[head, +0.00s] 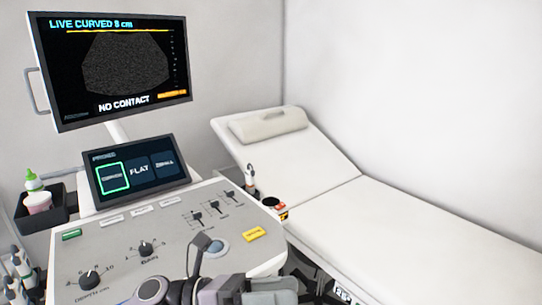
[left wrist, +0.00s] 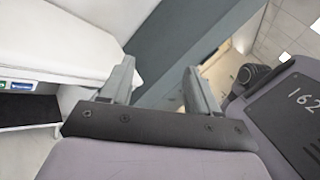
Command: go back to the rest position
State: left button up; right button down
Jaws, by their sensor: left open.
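My left gripper (left wrist: 158,68) is open, its two grey fingers apart with nothing between them in the left wrist view. In the head view, parts of my left arm and gripper (head: 215,288) show at the bottom middle, in front of the lower edge of the ultrasound console (head: 110,255). They cover part of that edge; whether they touch it I cannot tell. My right gripper is in neither view.
A monitor (head: 110,70) reads "NO CONTACT" above a small touch screen (head: 137,168). A dark side tray (head: 58,212) holds a green-tipped bottle (head: 33,181). Probes (head: 18,275) hang at lower left. A white couch (head: 410,225) fills the right. The air above it is free.

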pick_arm(q)
jog(key=w+a+f+n+t+y, duration=0.1)
jog(key=a+f+n+t+y, duration=0.65)
jog(key=n, duration=0.85)
jog(key=w+a+f+n+t+y, duration=0.1)
jog(key=a+f+n+t+y, duration=0.25)
jog(key=f+n+t, duration=0.9)
jog(key=s+a+f+n+g+y, duration=0.6)
jog(key=s+a+f+n+g, duration=0.3)
jog(key=s+n, duration=0.5)
notch_tip(320, 180, down, 2)
jog(key=a+n, duration=0.1)
jog(key=n, duration=0.1)
jog(key=shift+a+n+y+b, duration=0.15)
jog(key=shift+n+y+b, duration=0.15)
jog(key=shift+n+b, duration=0.1)
jog(key=shift+f, duration=0.1)
